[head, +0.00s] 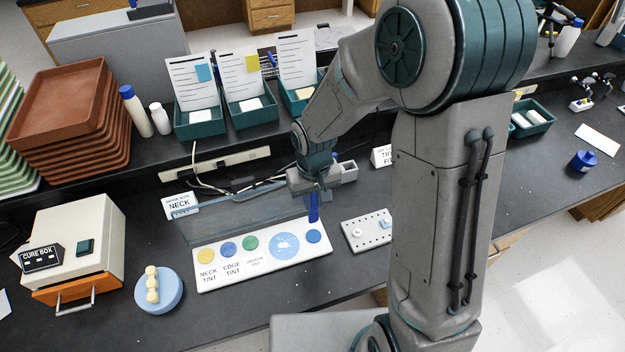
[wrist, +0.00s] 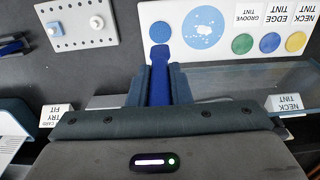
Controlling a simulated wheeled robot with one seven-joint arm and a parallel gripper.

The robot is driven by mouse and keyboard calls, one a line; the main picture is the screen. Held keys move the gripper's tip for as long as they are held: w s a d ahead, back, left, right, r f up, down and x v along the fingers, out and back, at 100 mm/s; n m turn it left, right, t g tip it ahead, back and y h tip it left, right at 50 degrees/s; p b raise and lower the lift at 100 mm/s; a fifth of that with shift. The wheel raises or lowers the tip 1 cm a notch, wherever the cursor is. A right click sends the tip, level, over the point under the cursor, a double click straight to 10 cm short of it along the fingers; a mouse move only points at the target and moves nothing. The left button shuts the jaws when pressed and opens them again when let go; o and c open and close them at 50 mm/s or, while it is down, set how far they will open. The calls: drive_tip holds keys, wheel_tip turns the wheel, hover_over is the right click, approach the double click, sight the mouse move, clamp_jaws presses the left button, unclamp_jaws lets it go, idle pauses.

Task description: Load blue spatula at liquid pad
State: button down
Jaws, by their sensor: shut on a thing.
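The blue spatula (head: 313,208) is held in my gripper (head: 318,185), which is shut on it, and hangs down over the right end of the white tint board (head: 232,268). In the wrist view the spatula (wrist: 160,75) sticks out between the fingers of my gripper (wrist: 160,85), its tip by a small blue spot (wrist: 160,33). I cannot tell whether the tip touches the board. A large light blue pad with white marks (head: 284,246), likely the liquid pad, lies just left of that spot in the head view; it also shows in the wrist view (wrist: 204,29).
Yellow (head: 206,256), blue (head: 228,249) and green (head: 250,243) spots line the board. A clear screen (head: 215,222) stands behind it. A pegged plate (head: 367,231) lies to the right. A blue round stand (head: 158,290) and the cure box (head: 75,245) are left.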

sight(314, 210)
drive_tip(key=shift+s+f+b, duration=0.1)
drive_tip(key=shift+f+b, duration=2.1)
drive_tip(key=shift+f, duration=0.75)
drive_tip(key=shift+f+b, duration=0.6)
drive_tip(key=shift+r+p, duration=2.6)
drive_tip(key=shift+r, duration=1)
